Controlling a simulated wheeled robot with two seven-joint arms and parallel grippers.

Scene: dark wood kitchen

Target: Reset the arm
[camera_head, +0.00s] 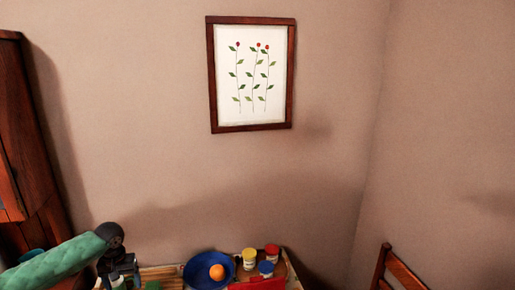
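My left gripper (120,275) is dark and hangs at the lower left of the head view, at the end of my green-sleeved arm. It is over or beside the left end of the table. Its fingers are small and dark, so I cannot tell whether they are open or shut, or whether they hold anything. My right arm and gripper are not in view.
A blue bowl (194,272) with an orange (217,272) in it stands right of my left gripper. Jars with yellow (249,254), red (272,250) and blue (266,267) lids stand beside it. A wooden cabinet (22,150) is at left, a chair (398,272) at lower right.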

